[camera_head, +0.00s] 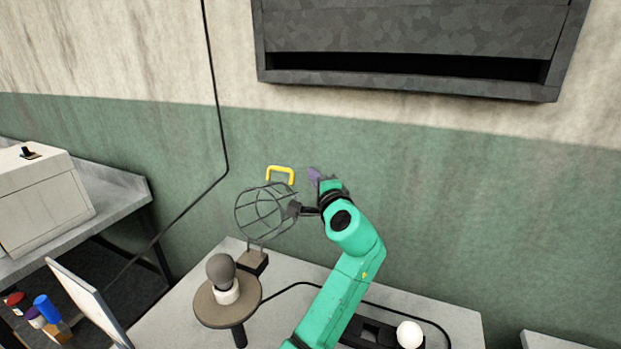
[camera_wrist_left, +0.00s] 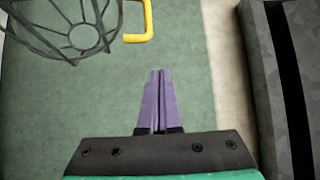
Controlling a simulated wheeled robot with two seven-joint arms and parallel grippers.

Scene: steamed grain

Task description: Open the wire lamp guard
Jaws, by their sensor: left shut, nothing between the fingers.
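The wire lamp guard (camera_head: 262,212) is a dark wire cage with a yellow handle (camera_head: 281,175) at its far end. It stands raised and swung back behind the dark bulb (camera_head: 221,270), above a small dark block, and does not cover the bulb. The bulb sits in a white socket on a round brown stand (camera_head: 215,317). My left gripper (camera_head: 314,180) is shut and empty, to the right of the yellow handle and apart from it. In the left wrist view its purple fingertips (camera_wrist_left: 158,75) are together, below the handle (camera_wrist_left: 146,22) and the cage (camera_wrist_left: 75,30).
A grey hood or vent (camera_head: 410,85) hangs on the wall above. A white bulb (camera_head: 410,335) lies on the grey table beside a dark tray. A pale machine (camera_head: 40,205) and several bottles are at the left. A cable runs down the wall.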

